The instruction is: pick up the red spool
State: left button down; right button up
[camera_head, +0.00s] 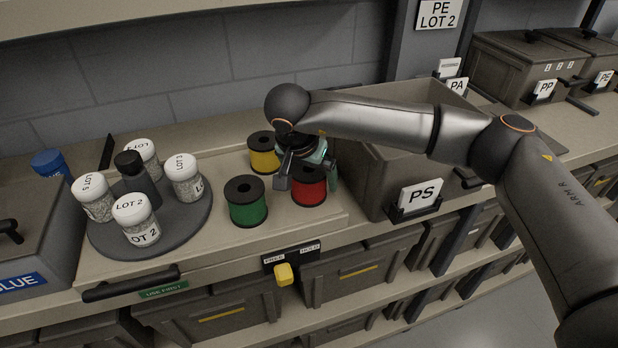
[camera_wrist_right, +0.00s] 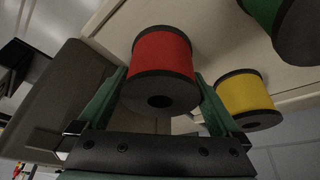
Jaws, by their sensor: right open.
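The red spool (camera_head: 309,192) stands upright on the beige board, with dark end flanges. It also shows in the right wrist view (camera_wrist_right: 165,55), between the two green fingers. My right gripper (camera_head: 307,178) is over it and open, with one finger on each side of the spool's upper part. The gripper hides part of the spool's top in the head view. I cannot tell if either finger touches it. My left gripper is not in view.
A green spool (camera_head: 248,213) stands left of the red one, and a yellow spool (camera_head: 263,158) stands behind left. A grey bin marked PS (camera_head: 372,199) is close on the right. A round tray (camera_head: 185,226) with several jars is at the left.

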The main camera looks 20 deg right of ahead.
jog(key=shift+w+d+f, duration=0.1)
jog(key=shift+f, duration=0.2)
jog(key=shift+c, duration=0.4)
jog(key=c, duration=1.1)
jog(key=shift+c, duration=0.2)
jog(key=shift+r, duration=0.15)
